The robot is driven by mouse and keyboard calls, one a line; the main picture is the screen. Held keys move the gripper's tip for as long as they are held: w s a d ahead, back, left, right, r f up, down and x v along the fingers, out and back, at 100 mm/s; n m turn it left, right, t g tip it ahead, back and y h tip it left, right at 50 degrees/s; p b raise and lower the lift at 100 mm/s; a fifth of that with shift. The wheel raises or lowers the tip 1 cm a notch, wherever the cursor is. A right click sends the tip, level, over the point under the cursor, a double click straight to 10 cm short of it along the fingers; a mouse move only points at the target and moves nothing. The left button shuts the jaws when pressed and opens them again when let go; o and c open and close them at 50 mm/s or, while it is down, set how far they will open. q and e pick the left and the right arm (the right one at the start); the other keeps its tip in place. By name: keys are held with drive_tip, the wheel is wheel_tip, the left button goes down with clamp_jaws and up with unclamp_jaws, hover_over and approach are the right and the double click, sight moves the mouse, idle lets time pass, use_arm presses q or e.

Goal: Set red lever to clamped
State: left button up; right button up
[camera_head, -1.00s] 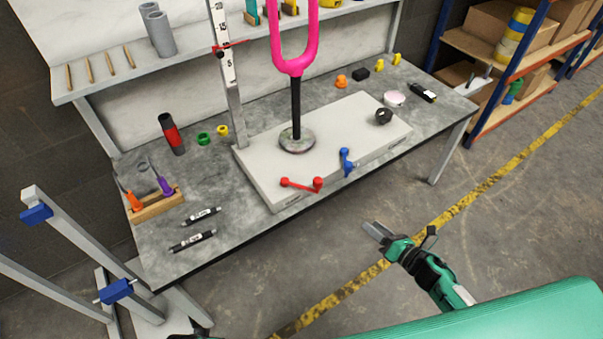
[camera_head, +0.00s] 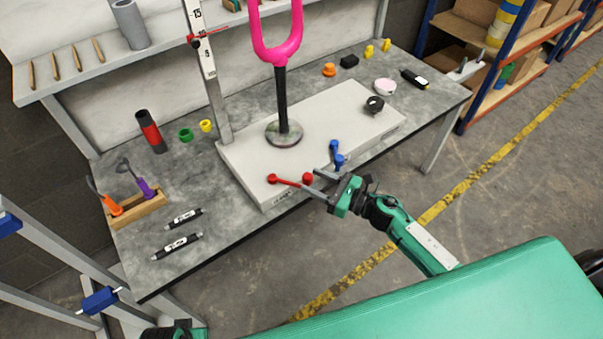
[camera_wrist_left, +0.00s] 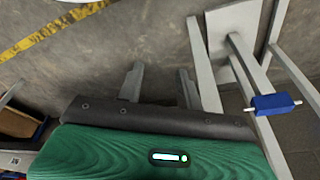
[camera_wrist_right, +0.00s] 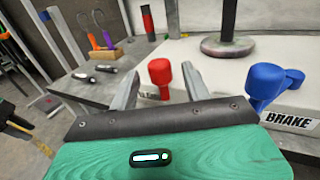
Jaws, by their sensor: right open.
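The red lever (camera_head: 290,181) is on the front edge of the pale base plate (camera_head: 350,112), with a round knob at each end in the head view. In the right wrist view a red knob (camera_wrist_right: 160,72) shows between the fingers, a little beyond them. My right gripper (camera_head: 312,182) is open at the lever's right end; whether a finger touches it I cannot tell. In the right wrist view my right gripper (camera_wrist_right: 160,85) has nothing between its pads. My left gripper (camera_wrist_left: 160,80) is open and empty, pointing at the floor; in the head view only part of it shows at the bottom edge.
A blue lever (camera_head: 337,155) stands just right of the red one, beside a "BRAKE" label (camera_wrist_right: 290,118). A pink fork on a black post (camera_head: 283,100) rises from the plate. Two marker-like pens (camera_head: 177,246) lie at the bench's left front. Blue-clamped frame posts (camera_head: 100,300) stand at left.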

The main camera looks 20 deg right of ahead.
drive_tip(key=x, duration=0.4)
drive_tip(key=shift+w+a, duration=0.3)
clamp_jaws()
